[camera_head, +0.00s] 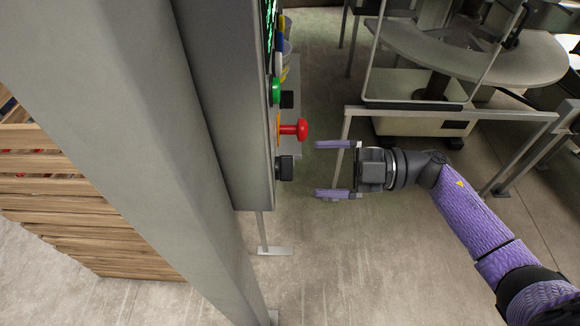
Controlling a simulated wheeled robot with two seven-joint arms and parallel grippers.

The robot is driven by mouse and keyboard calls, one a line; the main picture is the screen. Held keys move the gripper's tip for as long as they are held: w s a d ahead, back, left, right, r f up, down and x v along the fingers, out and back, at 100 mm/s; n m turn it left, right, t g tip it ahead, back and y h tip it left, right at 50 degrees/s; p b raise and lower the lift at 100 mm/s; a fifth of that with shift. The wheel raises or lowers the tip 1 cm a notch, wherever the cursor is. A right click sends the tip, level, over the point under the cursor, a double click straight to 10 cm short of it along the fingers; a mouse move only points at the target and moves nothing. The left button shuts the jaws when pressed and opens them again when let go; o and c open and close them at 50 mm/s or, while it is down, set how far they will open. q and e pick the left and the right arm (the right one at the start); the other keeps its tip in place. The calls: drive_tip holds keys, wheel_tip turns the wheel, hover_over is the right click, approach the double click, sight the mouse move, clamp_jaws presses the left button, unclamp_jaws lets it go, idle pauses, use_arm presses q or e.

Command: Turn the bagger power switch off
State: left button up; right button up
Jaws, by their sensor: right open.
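The control panel (272,150) is on the side of a grey cabinet and is seen edge-on. A black knob (285,168) sticks out low on it, under a red mushroom button (299,129). Higher up are a green button (275,91) and another black knob (288,99). No label is readable, so which one is the power switch cannot be told. My right gripper (318,169) is open and empty, with purple fingers pointing left at the lower black knob. A small gap separates the fingertips from the knob. My left gripper is not in view.
A grey post (165,150) stands in front at left. Wooden slatted crates (75,190) are behind it. A metal frame (450,114) and a machine with a round grey table (480,62) are behind my right arm. The floor below the gripper is clear.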

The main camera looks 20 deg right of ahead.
sight(285, 168)
drive_tip(key=x, duration=0.5)
drive_tip(key=shift+a, duration=0.15)
drive_tip(key=c, duration=1.3)
